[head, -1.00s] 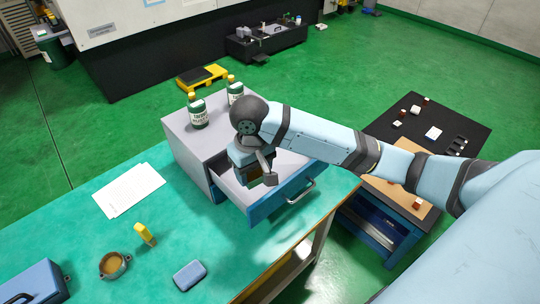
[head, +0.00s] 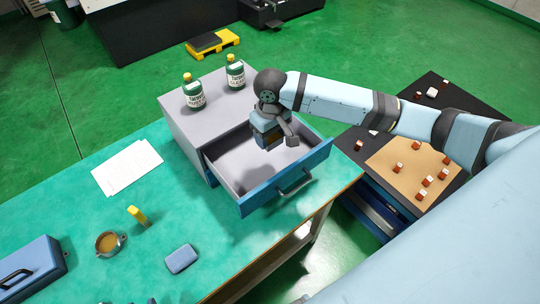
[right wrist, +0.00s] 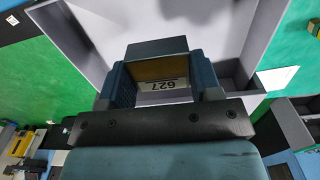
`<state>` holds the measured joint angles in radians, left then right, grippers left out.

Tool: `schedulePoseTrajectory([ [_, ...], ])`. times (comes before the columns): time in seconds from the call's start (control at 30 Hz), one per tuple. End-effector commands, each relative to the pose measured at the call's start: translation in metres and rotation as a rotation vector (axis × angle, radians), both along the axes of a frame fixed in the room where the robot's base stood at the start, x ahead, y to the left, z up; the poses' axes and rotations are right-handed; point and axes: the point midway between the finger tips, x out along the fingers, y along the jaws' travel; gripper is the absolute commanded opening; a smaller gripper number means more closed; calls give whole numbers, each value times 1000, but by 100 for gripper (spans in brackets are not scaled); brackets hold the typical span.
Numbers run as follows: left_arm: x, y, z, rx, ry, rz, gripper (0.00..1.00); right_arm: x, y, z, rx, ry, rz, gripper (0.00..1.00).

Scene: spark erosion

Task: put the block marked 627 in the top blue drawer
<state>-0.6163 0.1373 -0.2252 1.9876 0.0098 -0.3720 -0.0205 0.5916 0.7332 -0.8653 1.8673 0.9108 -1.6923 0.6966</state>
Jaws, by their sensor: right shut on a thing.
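The blue-fronted top drawer (head: 300,177) of the grey cabinet (head: 185,130) is pulled open, and its grey inside looks empty. My right gripper (head: 270,143) is over the back right part of the drawer. In the right wrist view my right gripper (right wrist: 160,88) is shut on the block marked 627 (right wrist: 162,72), whose number reads upside down between the fingers. The drawer's grey inside (right wrist: 215,35) lies beyond the block. How high the block is above the drawer floor I cannot tell. My left gripper is not in view.
Two green bottles (head: 193,92) stand on the cabinet. The green bench (head: 75,215) holds papers (head: 127,167), a yellow item (head: 137,216), a round dish (head: 109,243) and a blue box (head: 30,268). Several small blocks lie on the tan mat (head: 405,160) at right.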

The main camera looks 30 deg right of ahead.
Motion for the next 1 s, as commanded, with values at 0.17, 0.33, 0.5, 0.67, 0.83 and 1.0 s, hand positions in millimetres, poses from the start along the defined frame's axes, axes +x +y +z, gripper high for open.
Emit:
schedulePoseTrajectory([
  [0.17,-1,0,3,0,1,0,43,0,0,-40,0,1,0,17],
  [0.33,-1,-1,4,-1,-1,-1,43,0,0,-58,0,-1,-1,17],
  [0.5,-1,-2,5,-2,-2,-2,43,0,0,-69,0,0,0,17],
  [0.67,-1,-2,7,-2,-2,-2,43,0,0,-92,0,1,0,17],
  [0.83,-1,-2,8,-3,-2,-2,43,0,0,-104,0,-2,1,17],
  [1.0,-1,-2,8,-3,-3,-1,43,0,0,-103,0,-2,1,17],
])
